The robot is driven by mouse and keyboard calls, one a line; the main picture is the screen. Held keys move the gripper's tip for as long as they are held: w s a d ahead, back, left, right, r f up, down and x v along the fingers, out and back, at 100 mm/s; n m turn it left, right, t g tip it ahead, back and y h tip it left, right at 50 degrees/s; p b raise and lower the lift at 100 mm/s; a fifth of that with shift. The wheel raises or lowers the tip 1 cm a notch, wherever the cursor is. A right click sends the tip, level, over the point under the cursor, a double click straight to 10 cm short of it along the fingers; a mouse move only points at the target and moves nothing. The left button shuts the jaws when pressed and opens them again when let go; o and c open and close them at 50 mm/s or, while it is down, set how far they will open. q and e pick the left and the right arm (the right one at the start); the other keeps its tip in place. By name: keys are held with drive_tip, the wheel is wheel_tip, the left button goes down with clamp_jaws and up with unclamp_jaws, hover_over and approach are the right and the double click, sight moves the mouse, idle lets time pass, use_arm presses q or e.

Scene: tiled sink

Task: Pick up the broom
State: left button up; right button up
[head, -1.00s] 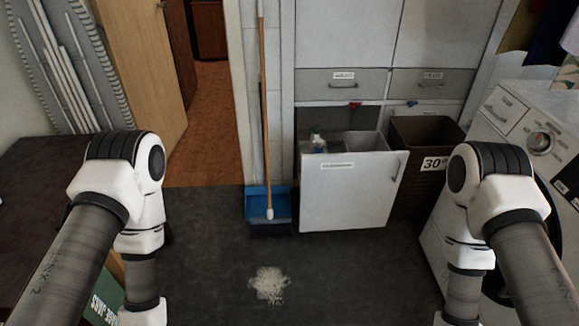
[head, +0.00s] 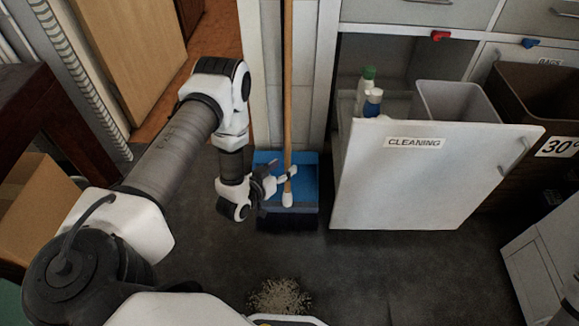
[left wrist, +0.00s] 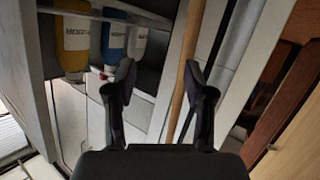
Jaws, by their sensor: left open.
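The broom (head: 288,90) stands upright against the wall, with a wooden handle and a white lower tip. At its foot is a blue piece (head: 307,182) with a dark lower edge; I cannot tell whether it is the broom's head or a dustpan. My left gripper (head: 281,179) is open at the low part of the handle. In the left wrist view, my open fingers (left wrist: 160,82) are spread, and the handle (left wrist: 188,50) lies close to the right finger, on its inner side. Whether they touch is unclear. My right gripper is out of view.
An open white drawer front labelled CLEANING (head: 420,180) stands right of the broom, with bottles (head: 370,98) and a grey bin (head: 455,100) behind it. A brown bin (head: 540,110) is further right. Pale debris (head: 280,297) lies on the dark floor.

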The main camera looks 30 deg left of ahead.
sight(286, 151)
use_arm(q)
drive_tip(key=w+a+f+t+b, duration=0.2)
drive_tip(key=a+f+t+b, duration=0.1)
drive_tip(key=a+f+b, duration=0.1)
drive_tip(key=w+b, duration=0.1)
drive_tip(key=w, duration=0.1)
drive_tip(key=w+b, duration=0.1)
drive_tip(key=w, duration=0.2)
drive_tip(key=w+b, duration=0.2)
drive_tip(key=shift+w+a+r, duration=0.1)
drive_tip(key=shift+w+r, duration=0.15)
drive_tip(key=shift+r, duration=0.15)
drive_tip(key=shift+w+r, duration=0.15)
clamp_jaws()
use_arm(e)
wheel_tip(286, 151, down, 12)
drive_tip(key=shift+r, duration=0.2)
